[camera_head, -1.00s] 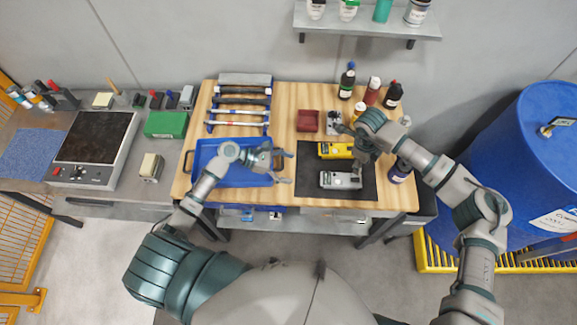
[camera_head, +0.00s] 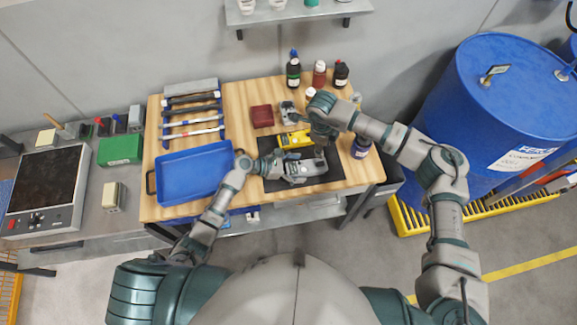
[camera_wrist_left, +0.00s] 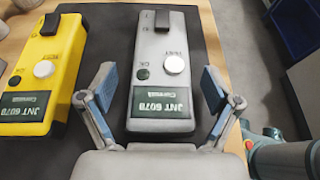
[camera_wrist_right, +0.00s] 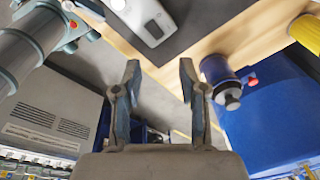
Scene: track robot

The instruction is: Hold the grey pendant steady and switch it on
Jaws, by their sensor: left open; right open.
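The grey pendant (camera_head: 297,171) lies flat on a dark mat, its label and white knob facing up. In the left wrist view the pendant (camera_wrist_left: 165,60) shows a white knob, a small dark green button, a black switch and a "JNT 6078" label. My left gripper (camera_wrist_left: 158,75) is open, its fingers on either side of the pendant's label end, with gaps visible. My right gripper (camera_head: 321,148) is above the pendant's right end in the head view. In the right wrist view its fingers (camera_wrist_right: 159,65) are open and empty; the pendant (camera_wrist_right: 148,20) is partly visible beyond them.
A yellow pendant (camera_head: 294,139) lies beside the grey one, on its far side. A blue tray (camera_head: 195,173) is to the left. Several bottles stand at the back right. A dark blue bottle (camera_head: 360,148) stands right of the mat, and a blue drum (camera_head: 520,100) beyond the bench.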

